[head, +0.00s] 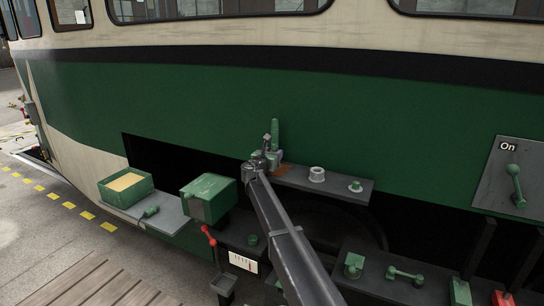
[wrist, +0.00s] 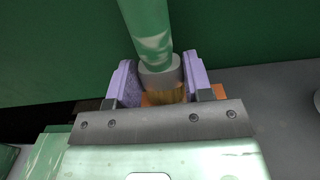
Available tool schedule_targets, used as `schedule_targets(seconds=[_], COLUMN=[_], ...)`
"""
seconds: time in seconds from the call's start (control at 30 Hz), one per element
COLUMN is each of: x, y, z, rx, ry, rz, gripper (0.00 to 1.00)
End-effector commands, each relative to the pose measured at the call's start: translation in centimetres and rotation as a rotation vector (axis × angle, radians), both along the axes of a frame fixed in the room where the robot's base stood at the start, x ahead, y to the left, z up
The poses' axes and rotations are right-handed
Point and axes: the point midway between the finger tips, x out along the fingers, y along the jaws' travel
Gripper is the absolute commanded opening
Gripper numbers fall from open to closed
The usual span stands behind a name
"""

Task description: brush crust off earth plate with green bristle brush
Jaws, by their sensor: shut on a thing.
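My gripper (head: 265,160) is over the left end of a grey shelf (head: 333,184) on the tram's side. In the wrist view its purple-padded fingers (wrist: 160,84) are shut on the brush (wrist: 158,62), around its grey collar. The brush's green handle (head: 275,134) points up in the head view, and yellowish bristles point down in the wrist view. An orange-brown patch (head: 282,170), apparently the crust on the earth plate, lies right under the brush. It also shows beside the bristles in the wrist view (wrist: 148,99). The bristles appear at or very near it; exact contact is unclear.
On the same shelf stand a pale round fitting (head: 317,174) and a green knob (head: 355,187). To the left are a green box (head: 208,196) and a tray (head: 178,222) bearing an open sand-filled box (head: 126,192). A panel (head: 497,180) reads "On".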

Motion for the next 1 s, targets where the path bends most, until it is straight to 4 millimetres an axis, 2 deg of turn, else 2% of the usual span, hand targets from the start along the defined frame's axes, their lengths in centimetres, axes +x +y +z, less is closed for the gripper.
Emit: schedule_targets(seconds=[0.23, 0.47, 1.0], x=[1.3, 1.2, -1.3], y=[-0.5, -0.6, 0.0], z=[-0.1, -0.1, -0.2], rx=[0.000, 0.000, 0.000], ry=[0.000, 0.000, 0.000], rz=[0.000, 0.000, -0.001], gripper=[0.22, 0.22, 0.22])
